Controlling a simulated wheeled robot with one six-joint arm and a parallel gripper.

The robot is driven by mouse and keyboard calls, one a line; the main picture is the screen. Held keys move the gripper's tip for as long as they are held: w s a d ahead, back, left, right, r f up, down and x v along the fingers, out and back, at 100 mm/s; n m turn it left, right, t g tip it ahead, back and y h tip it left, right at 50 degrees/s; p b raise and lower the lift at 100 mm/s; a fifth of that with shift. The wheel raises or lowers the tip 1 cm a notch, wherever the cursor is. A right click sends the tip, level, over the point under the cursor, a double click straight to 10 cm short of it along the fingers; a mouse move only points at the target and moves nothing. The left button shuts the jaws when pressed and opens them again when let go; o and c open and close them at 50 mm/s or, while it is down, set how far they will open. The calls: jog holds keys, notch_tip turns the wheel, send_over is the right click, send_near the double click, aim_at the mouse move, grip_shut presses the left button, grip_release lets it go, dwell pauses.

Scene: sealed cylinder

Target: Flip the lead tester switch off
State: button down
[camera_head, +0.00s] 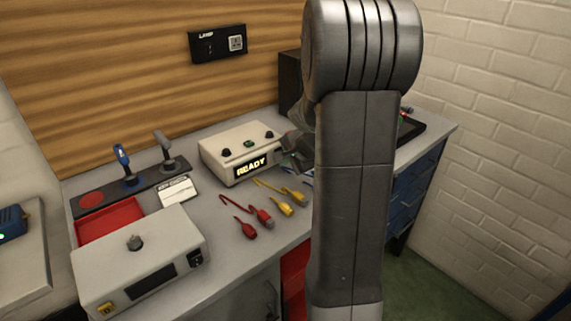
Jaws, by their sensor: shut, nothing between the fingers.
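The lead tester is most likely the cream box (240,150) with a lit display reading READY, at the back middle of the bench. Its sloped top carries two dark knobs and a small green part between them. I cannot make out which part is its switch; the box's right end is close behind my gripper. My gripper (289,158) shows only in part at the left edge of my arm, by the display's right end. It is shut and holds nothing visible. I cannot tell whether it touches the box.
Red leads (250,218) and yellow leads (286,201) lie before the box. A second cream box (141,262) with a knob and dark display stands at front left. A red tray (110,219) and a dark stand (146,184) with tools lie left. My arm hides the bench's right part.

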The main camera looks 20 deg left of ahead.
jog(key=shift+w+a+f+t+y+b, duration=0.15)
jog(key=shift+f+t+y+b, duration=0.25)
jog(key=shift+b, duration=1.8)
jog(key=y+b, duration=0.1)
jog(key=b, duration=0.4)
jog(key=shift+t, duration=0.3)
jog(key=shift+r, duration=0.1)
